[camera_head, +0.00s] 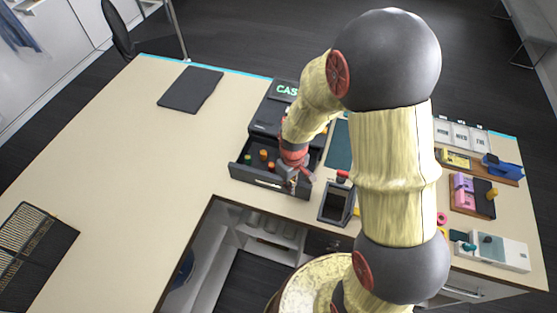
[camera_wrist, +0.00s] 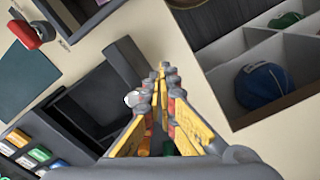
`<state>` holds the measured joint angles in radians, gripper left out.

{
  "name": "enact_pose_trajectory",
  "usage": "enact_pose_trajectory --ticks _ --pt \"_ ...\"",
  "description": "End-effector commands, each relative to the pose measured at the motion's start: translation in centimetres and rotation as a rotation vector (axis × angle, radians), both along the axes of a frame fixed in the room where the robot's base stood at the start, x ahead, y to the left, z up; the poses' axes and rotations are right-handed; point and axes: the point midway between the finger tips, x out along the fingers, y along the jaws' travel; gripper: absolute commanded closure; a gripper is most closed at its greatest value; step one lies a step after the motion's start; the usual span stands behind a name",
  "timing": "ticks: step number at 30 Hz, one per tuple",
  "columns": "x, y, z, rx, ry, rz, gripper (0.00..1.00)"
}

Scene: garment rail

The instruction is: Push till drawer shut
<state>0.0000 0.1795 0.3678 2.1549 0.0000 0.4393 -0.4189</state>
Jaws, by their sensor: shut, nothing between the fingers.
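The dark till (camera_head: 277,108) with a lit green "CAS" sign stands on the counter in the head view. Its drawer (camera_head: 262,180) is pulled out toward me, with small green, orange and red items inside. My gripper (camera_head: 292,187) is shut and empty, pointing down at the right part of the drawer front. I cannot tell whether it touches. My arm hides the till's right side. In the wrist view, my gripper's fingertips (camera_wrist: 160,72) are together, above the pale counter edge.
A dark terminal (camera_head: 337,204) stands close right of the drawer. A teal mat (camera_head: 340,150) lies behind. Under-counter compartments (camera_wrist: 250,55) hold a blue item (camera_wrist: 262,86) and a green one. The left counter is mostly clear, with a black pad (camera_head: 190,90).

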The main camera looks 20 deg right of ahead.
Motion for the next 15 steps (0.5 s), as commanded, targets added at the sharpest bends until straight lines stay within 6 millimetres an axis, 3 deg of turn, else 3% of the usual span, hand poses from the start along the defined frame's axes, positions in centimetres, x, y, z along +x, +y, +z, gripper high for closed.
enact_pose_trajectory --ticks 15 --pt "0.89 -0.62 -0.03 0.0 0.0 -0.002 1.0"
